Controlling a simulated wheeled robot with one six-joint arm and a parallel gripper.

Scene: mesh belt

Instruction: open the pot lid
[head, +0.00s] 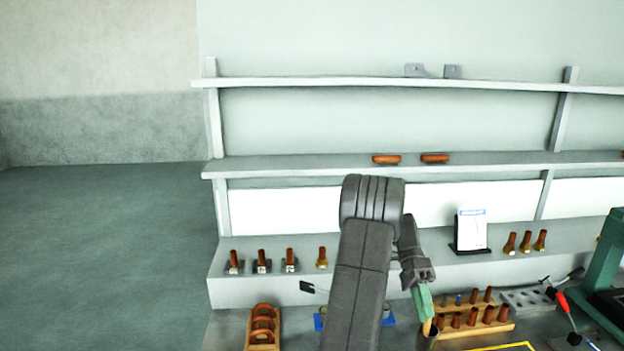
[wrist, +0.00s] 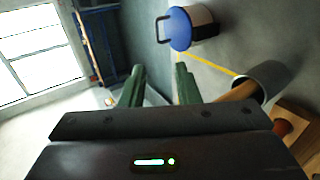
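The pot (wrist: 205,18) is light-sided with a dark band, and its round blue lid (wrist: 180,29) has a dark loop handle (wrist: 162,30). They are at the top of the wrist view, beyond my fingertips and apart from them. The lid sits on the pot. I cannot make out the pot in the head view. My gripper (wrist: 158,70) has its two green fingers apart with nothing held between them. In the head view my gripper (head: 423,300) points down at the right of my arm, over the bench near a cup with a wooden handle in it.
The cup (wrist: 262,80) with its wooden handle is close to my right finger. A yellow line (wrist: 215,65) marks the bench. A wooden rack of brown pegs (head: 470,318) and a green machine (head: 600,270) stand to the right. My arm hides part of the bench.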

